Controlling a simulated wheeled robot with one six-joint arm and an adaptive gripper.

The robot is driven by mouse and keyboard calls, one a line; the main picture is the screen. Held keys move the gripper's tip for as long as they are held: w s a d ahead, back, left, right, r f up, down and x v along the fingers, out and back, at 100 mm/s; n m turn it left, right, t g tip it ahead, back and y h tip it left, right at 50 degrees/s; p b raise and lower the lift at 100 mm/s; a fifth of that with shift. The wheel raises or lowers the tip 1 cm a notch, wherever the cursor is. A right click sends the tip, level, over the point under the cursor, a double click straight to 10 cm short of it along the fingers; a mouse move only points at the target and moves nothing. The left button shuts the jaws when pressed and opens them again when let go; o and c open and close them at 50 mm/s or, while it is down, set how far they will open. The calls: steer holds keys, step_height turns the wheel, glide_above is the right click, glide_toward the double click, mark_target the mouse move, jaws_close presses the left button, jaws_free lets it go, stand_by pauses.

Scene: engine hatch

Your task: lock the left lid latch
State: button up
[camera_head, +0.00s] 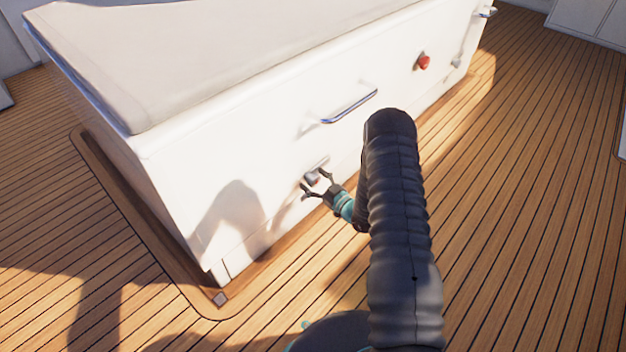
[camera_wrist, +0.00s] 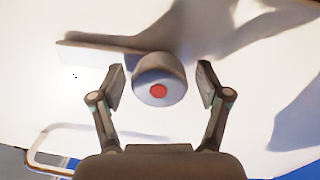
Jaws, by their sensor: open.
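The left lid latch (camera_head: 312,177) is on the front face of the white hatch box, low and left of the rail handle. In the wrist view it is a round grey knob (camera_wrist: 158,80) with a red dot at its centre. A flat pale bar (camera_wrist: 88,54) reaches out from it to the left. My gripper (camera_head: 317,184) is open in front of the latch. In the wrist view my open gripper (camera_wrist: 160,86) has one finger on each side of the knob, with a visible gap on both sides.
The white hatch box (camera_head: 225,150) has a cushioned lid (camera_head: 200,60). A metal rail handle (camera_head: 349,106) sticks out above the latch. A red knob (camera_head: 424,62) and another small fitting (camera_head: 457,63) are farther right. Bare wooden deck (camera_head: 530,200) lies around.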

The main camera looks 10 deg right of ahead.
steer(key=shift+w+a, duration=0.15)
steer(key=shift+w, duration=0.1)
steer(key=c, duration=1.2)
